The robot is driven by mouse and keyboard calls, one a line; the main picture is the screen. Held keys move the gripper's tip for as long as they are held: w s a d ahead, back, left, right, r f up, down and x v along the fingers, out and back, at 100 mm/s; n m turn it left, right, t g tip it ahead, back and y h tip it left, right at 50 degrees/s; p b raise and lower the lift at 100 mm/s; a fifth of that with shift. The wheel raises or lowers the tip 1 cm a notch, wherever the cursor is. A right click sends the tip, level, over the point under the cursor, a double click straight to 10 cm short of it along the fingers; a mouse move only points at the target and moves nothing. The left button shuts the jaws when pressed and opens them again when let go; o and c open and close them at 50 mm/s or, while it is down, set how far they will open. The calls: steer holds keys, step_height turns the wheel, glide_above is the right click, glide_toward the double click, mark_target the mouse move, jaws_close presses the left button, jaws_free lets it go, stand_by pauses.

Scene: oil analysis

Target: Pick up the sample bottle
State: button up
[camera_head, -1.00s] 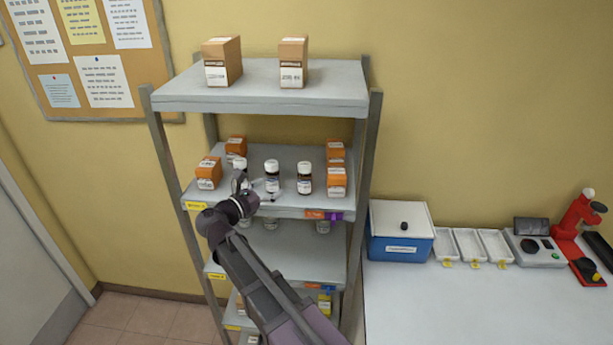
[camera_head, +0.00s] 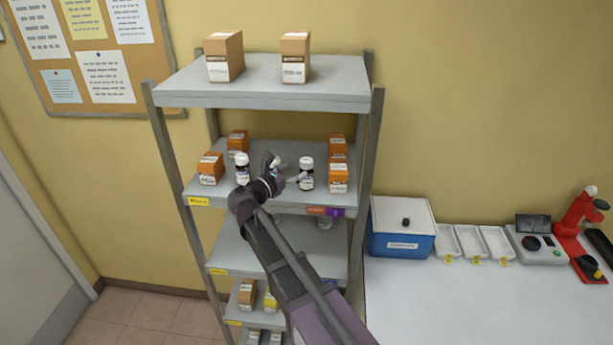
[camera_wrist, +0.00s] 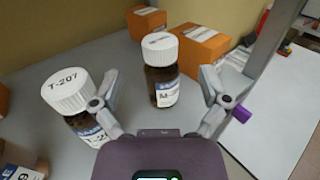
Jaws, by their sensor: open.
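In the wrist view, a brown sample bottle (camera_wrist: 162,72) with a white cap and a label starting with "M" stands upright between and just ahead of my open fingers. My gripper (camera_wrist: 157,95) is apart from it. A second bottle with cap "T-207" (camera_wrist: 72,98) stands left of it, partly covered by my left finger. In the head view, my gripper (camera_head: 287,170) is at the middle shelf, just left of the right-hand bottle (camera_head: 306,172). Another bottle (camera_head: 242,170) stands to the left. My gripper mostly hides the bottle in between.
Orange boxes (camera_head: 338,175) stand close behind and right of the bottles, and others (camera_head: 210,168) stand at the left. The upper shelf (camera_head: 265,85) is above my gripper. A shelf post (camera_head: 370,170) rises at the right. A blue cooler (camera_head: 402,230) sits on the side table.

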mark_target(302, 165)
steer(key=shift+w+d, duration=0.2)
stand_by(0.3)
steer(key=shift+x, duration=2.55)
steer(key=shift+f, duration=0.1)
steer(key=c, duration=1.3)
